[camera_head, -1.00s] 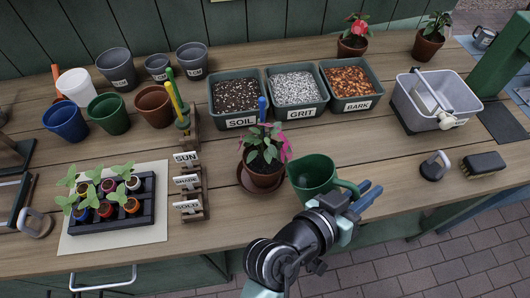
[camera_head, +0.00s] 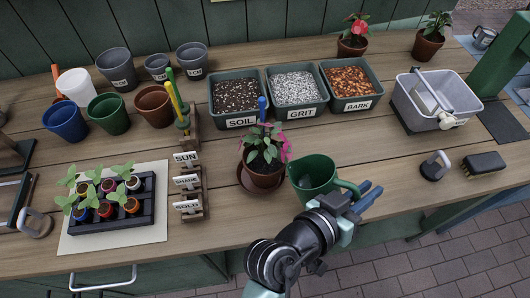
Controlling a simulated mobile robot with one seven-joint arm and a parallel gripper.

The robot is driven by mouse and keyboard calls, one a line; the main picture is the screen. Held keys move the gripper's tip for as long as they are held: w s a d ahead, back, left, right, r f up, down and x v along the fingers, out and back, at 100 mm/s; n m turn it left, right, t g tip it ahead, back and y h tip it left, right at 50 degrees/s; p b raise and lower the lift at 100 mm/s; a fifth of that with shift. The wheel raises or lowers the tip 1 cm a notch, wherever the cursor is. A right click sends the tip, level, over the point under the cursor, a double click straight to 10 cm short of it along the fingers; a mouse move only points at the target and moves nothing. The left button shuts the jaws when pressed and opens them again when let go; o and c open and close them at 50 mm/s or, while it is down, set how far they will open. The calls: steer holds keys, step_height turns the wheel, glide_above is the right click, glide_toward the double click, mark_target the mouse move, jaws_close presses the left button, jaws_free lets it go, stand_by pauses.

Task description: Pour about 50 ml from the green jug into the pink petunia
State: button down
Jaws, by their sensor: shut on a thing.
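The green jug (camera_head: 313,174) is near the front edge of the bench, right of centre, and looks close to upright. My gripper (camera_head: 351,198) is shut on the jug's handle at its right side. The pink petunia (camera_head: 264,154) is in a terracotta pot on a saucer, just left of the jug, with pink flowers on its right side and a blue tag behind it. The jug's left rim is close to the plant; I cannot tell if they touch. The liquid inside the jug is not clearly visible.
Tubs of soil (camera_head: 236,97), grit (camera_head: 296,91) and bark (camera_head: 353,85) stand behind the petunia. Sign blocks (camera_head: 189,184) stand to its left, beside a seedling tray (camera_head: 113,222). A grey caddy (camera_head: 436,98) and a brush (camera_head: 483,163) are at the right.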

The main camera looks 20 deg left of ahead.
steer(key=d+f, duration=0.1)
steer(key=m, duration=0.1)
steer(key=d+f+m+y, duration=0.1)
steer(key=shift+s+d+f, duration=0.25)
steer(key=shift+d+f, duration=0.05)
steer(key=shift+f, duration=0.05)
steer(key=shift+s+d+f+m+y, duration=0.1)
steer(key=shift+d+f+m+y, duration=0.25)
steer(key=shift+f, duration=0.2)
steer(key=shift+d+f+m+y, duration=0.2)
steer(key=shift+f+m+y, duration=0.25)
steer(key=shift+f, duration=0.05)
stand_by(0.5)
